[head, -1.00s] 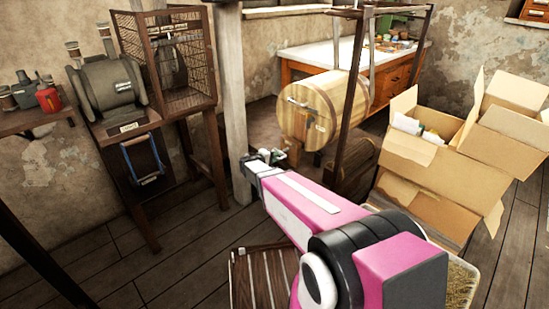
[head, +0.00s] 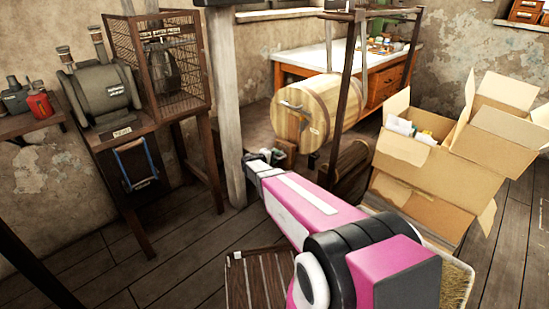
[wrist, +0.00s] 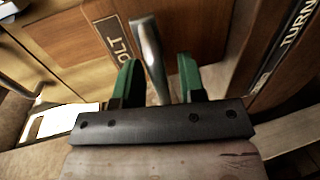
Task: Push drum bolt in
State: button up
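The wooden drum (head: 311,115) hangs on its side in a dark frame, with a metal bolt (head: 291,105) on its pale round face. In the wrist view, a grey metal bar (wrist: 149,55), apparently the bolt's handle, stands beside a dark plate (wrist: 119,45) lettered "OLT", its start cut off. My gripper (head: 270,156) is just below and left of the drum face. In the wrist view its two green fingers (wrist: 158,80) are apart, with the bar showing between them. I cannot tell whether either finger touches it.
A wooden post (head: 226,100) stands close left of my gripper. Open cardboard boxes (head: 425,190) stand to the right. A slatted wooden piece (head: 262,280) lies below my arm. A "TURN" plate (wrist: 297,30) shows at right in the wrist view.

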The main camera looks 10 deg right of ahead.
jog(key=shift+s, duration=0.1)
jog(key=v, duration=1)
jog(key=shift+a+r, duration=0.15)
jog(key=shift+a, duration=0.15)
jog(key=shift+s, duration=0.1)
